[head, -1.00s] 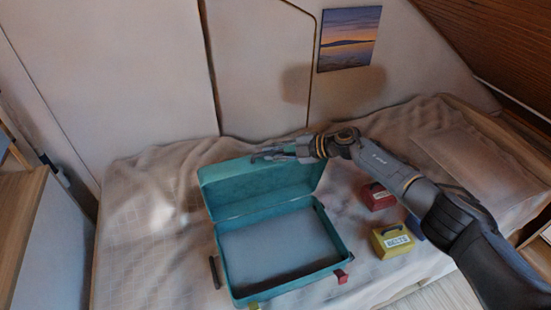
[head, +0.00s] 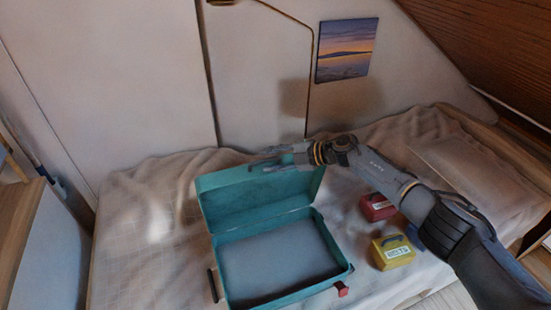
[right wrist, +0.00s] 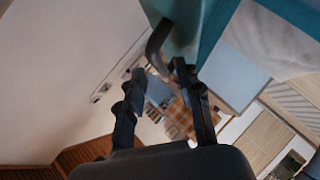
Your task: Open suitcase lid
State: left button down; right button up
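The teal suitcase (head: 218,268) lies on the bed with its lid (head: 255,202) standing up at the back and its grey-lined inside showing. My right gripper (head: 262,164) is at the lid's top edge, reaching in from the right. In the right wrist view my right gripper (right wrist: 155,92) has its two dark fingers spread, with nothing seen held between them. A dark curved handle (right wrist: 158,42) on the teal lid is just beyond the fingertips, close to the right finger. I cannot tell if they touch. My left gripper is not in view.
A red case (head: 377,207) and a yellow case (head: 393,252) with a label stand on the bed to the right of the suitcase, below my right arm. A blue object beside them is partly hidden. The wall with a picture (head: 346,50) is behind the bed.

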jog(key=v, duration=1.2)
